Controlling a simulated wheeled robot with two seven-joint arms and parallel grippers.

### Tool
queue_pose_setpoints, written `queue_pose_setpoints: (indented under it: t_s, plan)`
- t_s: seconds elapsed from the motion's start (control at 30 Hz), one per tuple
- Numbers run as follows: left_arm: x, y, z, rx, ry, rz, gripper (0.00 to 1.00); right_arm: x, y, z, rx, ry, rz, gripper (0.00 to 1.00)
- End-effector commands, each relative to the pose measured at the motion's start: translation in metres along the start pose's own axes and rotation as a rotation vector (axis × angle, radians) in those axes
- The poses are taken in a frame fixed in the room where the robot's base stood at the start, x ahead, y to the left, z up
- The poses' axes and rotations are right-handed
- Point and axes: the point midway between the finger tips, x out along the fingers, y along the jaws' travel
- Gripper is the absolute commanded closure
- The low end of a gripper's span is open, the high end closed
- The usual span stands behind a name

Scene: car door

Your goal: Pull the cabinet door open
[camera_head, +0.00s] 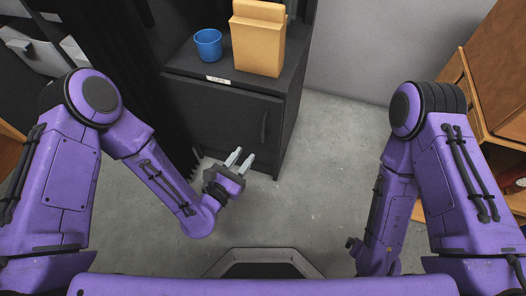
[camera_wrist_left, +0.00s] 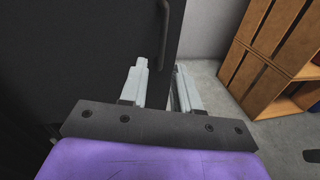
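The black cabinet (camera_head: 225,118) stands ahead with its door (camera_head: 220,122) facing me, and the door looks shut. A dark vertical handle (camera_head: 264,126) is near the door's right edge. My left gripper (camera_head: 241,158) is in front of the lower right part of the door, open and empty. In the left wrist view the handle (camera_wrist_left: 163,35) is beyond the two pale fingers of the gripper (camera_wrist_left: 160,85), in line with the gap between them and apart from them. My right gripper (camera_head: 353,244) hangs low at the right; its fingers are not clear.
A blue cup (camera_head: 208,45) and a tan box (camera_head: 258,38) stand on the cabinet top. Wooden shelving (camera_head: 490,100) is at the right, also seen in the left wrist view (camera_wrist_left: 270,55). The grey floor (camera_head: 325,150) between cabinet and shelving is clear.

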Motion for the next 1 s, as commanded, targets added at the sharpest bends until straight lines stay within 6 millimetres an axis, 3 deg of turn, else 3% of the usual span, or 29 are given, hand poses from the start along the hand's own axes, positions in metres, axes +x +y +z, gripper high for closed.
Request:
queue_pose_setpoints:
  t_s: [0.03,0.17,0.6,0.97,1.0]
  plan:
    - [0.004,-0.002,-0.008,-0.046,-0.026,-0.002,0.69,0.013,-0.001,0.005,0.000,0.000,0.000,0.00]
    - [0.014,-0.003,-0.001,-0.098,-0.055,-0.008,0.69,0.013,-0.001,0.005,0.000,0.001,0.000,0.00]
    - [0.100,-0.004,0.004,-0.095,-0.052,-0.008,0.69,0.025,-0.002,0.011,0.001,-0.001,0.000,0.00]
    - [0.111,-0.004,0.005,-0.097,-0.048,-0.008,0.69,0.025,-0.003,0.011,0.001,-0.002,-0.001,0.00]
    - [0.111,-0.004,0.005,-0.097,-0.048,-0.008,0.75,0.025,-0.003,0.011,0.001,-0.002,-0.001,0.00]
